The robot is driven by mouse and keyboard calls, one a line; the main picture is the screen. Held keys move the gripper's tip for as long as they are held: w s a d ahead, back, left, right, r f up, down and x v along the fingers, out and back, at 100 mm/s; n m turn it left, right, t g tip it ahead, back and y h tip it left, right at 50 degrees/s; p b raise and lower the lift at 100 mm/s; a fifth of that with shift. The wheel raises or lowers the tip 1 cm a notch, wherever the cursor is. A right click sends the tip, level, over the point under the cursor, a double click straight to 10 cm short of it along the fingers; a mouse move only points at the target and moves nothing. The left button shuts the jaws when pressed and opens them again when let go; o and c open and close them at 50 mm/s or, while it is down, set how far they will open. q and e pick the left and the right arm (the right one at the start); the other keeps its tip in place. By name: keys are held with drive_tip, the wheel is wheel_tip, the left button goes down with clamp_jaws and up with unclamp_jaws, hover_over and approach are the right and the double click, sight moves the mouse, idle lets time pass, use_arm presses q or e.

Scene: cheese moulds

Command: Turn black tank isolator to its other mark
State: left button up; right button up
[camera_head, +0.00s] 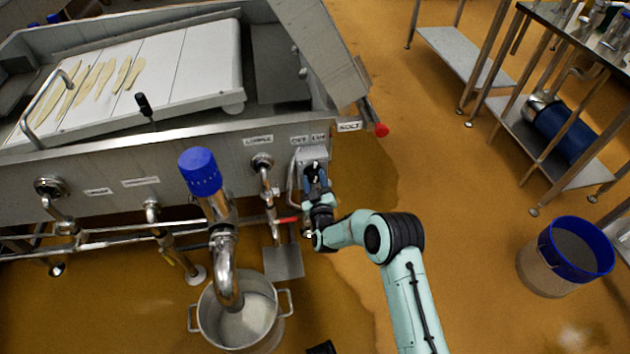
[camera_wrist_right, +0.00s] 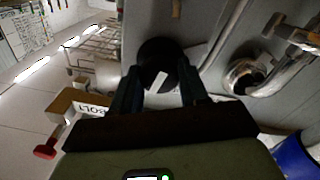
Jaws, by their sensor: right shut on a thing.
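The black tank isolator (camera_wrist_right: 158,52) is a round black knob with a pale mark on it, seen between my fingers in the right wrist view. It sits on a grey box on the tank's front wall; in the head view my gripper largely hides it. My right gripper (camera_head: 316,172) reaches the box from the front, and it also shows in the right wrist view (camera_wrist_right: 160,88). Its two dark fingers are shut on the knob, one on each side. The marks around the knob are too small or hidden to read.
The steel tank wall (camera_head: 110,165) has valves and pipes left of the box. A blue-capped pipe (camera_head: 200,172) rises over a steel pot (camera_head: 208,325). A red knob (camera_head: 381,130) sticks out at the tank's right corner. Floor to the right is open up to a blue-rimmed bucket (camera_head: 545,270).

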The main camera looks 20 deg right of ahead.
drive_tip(key=n, duration=0.5)
drive_tip(key=shift+n, duration=0.4)
use_arm(q)
drive_tip(key=shift+f, duration=0.1)
use_arm(e)
drive_tip(key=n, duration=0.6)
drive_tip(key=shift+f+y, duration=0.1)
drive_tip(key=shift+y, duration=0.2)
drive_tip(key=shift+d, duration=0.1)
drive_tip(key=o, duration=1.1)
drive_tip(key=shift+c, duration=0.2)
drive_tip(key=shift+s, duration=0.1)
drive_tip(key=shift+n, duration=0.3)
drive_tip(key=p+v, duration=0.1)
drive_tip(key=v, duration=0.3)
drive_tip(key=shift+s+p, duration=0.3)
drive_tip(key=shift+s, duration=0.05)
use_arm(q)
drive_tip(key=r, duration=0.1)
drive_tip(key=d+r+p, duration=0.1)
drive_tip(key=r, duration=0.1)
drive_tip(key=d+r, duration=0.1)
drive_tip(key=shift+s+r+p, duration=0.25)
drive_tip(key=shift+r+p, duration=0.05)
drive_tip(key=shift+r, duration=0.05)
use_arm(e)
approach(315, 180)
drive_tip(key=v, duration=0.4)
drive_tip(key=shift+d+f, duration=0.1)
drive_tip(key=shift+f, duration=0.3)
